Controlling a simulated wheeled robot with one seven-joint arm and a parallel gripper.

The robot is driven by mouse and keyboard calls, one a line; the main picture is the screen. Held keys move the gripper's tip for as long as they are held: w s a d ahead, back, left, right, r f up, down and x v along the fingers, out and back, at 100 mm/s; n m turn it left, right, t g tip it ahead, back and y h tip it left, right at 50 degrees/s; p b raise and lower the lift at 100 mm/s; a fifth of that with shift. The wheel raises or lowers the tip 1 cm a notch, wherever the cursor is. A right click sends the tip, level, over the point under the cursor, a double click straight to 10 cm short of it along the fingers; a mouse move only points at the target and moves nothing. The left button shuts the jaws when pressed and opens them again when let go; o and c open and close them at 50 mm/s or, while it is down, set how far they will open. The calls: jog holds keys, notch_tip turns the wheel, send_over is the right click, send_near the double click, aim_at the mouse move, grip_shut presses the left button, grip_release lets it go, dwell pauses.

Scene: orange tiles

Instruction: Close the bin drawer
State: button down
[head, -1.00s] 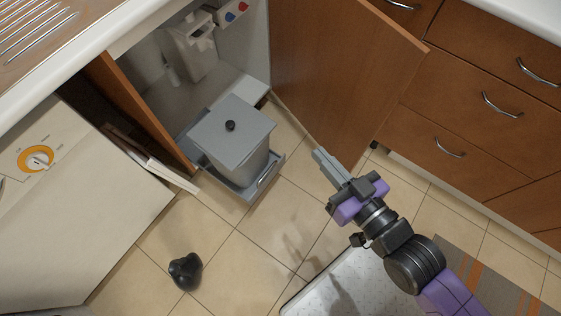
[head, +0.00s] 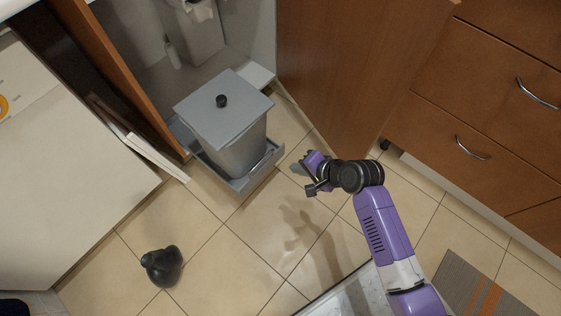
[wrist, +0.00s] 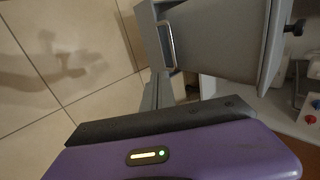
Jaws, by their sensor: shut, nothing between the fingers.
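The bin drawer (head: 262,170) is a grey pull-out tray, standing out from the open cabinet under the counter. A grey bin (head: 236,152) with a flat lid and black knob sits in it. In the wrist view the drawer front (wrist: 148,38) shows at the top with its metal handle (wrist: 168,47), and the bin (wrist: 218,38) is behind it. My gripper (head: 298,169) is low, just right of the drawer front in the head view, apparently apart from it. Its grey fingers (wrist: 157,90) are shut and empty, pointing toward the drawer. My wrist partly hides them in the head view.
The cabinet's brown door (head: 350,70) stands open right of the drawer, close to my arm. A white container (head: 195,30) hangs inside the cabinet. A dark rounded object (head: 161,267) lies on the tiles at lower left. The floor before the drawer is clear.

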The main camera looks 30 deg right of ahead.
jog(key=w+r+b+x, duration=0.1)
jog(key=b+x, duration=0.5)
jog(key=x, duration=0.7)
jog(key=shift+w+a+r+b, duration=0.25)
jog(key=shift+w+r+b, duration=0.1)
jog(key=shift+w, duration=0.05)
jog(key=shift+w, duration=0.1)
